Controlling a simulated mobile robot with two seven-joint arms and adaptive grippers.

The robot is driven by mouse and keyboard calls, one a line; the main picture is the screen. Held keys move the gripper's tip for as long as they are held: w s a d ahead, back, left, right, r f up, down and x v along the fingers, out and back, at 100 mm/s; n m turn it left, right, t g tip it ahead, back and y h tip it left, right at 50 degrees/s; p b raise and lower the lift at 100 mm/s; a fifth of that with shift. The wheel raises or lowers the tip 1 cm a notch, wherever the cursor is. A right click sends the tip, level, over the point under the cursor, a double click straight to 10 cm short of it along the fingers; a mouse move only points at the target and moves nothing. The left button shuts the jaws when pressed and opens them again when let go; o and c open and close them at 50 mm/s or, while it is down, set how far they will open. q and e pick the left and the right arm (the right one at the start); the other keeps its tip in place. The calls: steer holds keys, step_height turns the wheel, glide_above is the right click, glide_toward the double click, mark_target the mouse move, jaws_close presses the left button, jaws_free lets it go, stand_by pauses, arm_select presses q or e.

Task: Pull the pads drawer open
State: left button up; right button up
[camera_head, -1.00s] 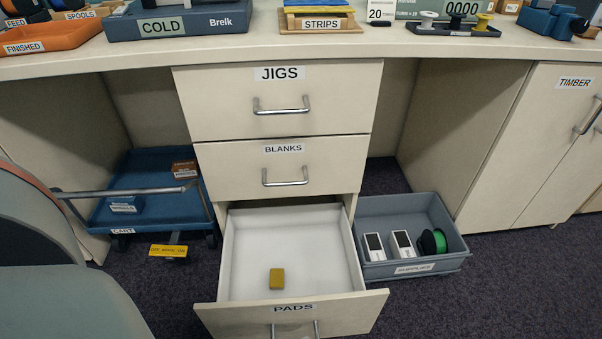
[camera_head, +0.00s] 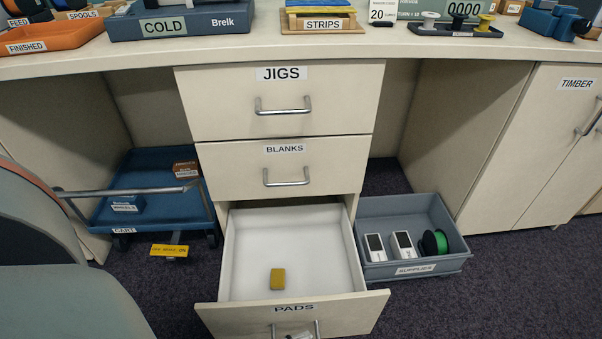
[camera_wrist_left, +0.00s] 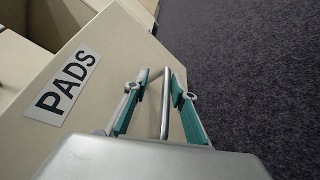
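The pads drawer (camera_head: 290,313) is the bottom drawer of the cabinet and stands pulled far out. Its white inside shows, with a small yellow block (camera_head: 277,279) lying near the front. Its bar handle (camera_head: 316,328) is at the bottom edge of the head view. In the left wrist view, the PADS label (camera_wrist_left: 64,86) and the handle (camera_wrist_left: 165,110) show close up. My left gripper (camera_wrist_left: 162,84) is open, its teal-padded fingers on either side of the handle bar with gaps visible. Only a bit of it shows in the head view. My right gripper is not in view.
The jigs drawer (camera_head: 280,103) and blanks drawer (camera_head: 284,168) above are shut. A grey supplies crate (camera_head: 415,269) stands right of the open drawer. A blue cart (camera_head: 150,216) is on the left, and a chair (camera_head: 50,260) at front left. Carpet is clear at front right.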

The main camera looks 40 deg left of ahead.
arm_select(q)
steer(key=shift+r, duration=4.4)
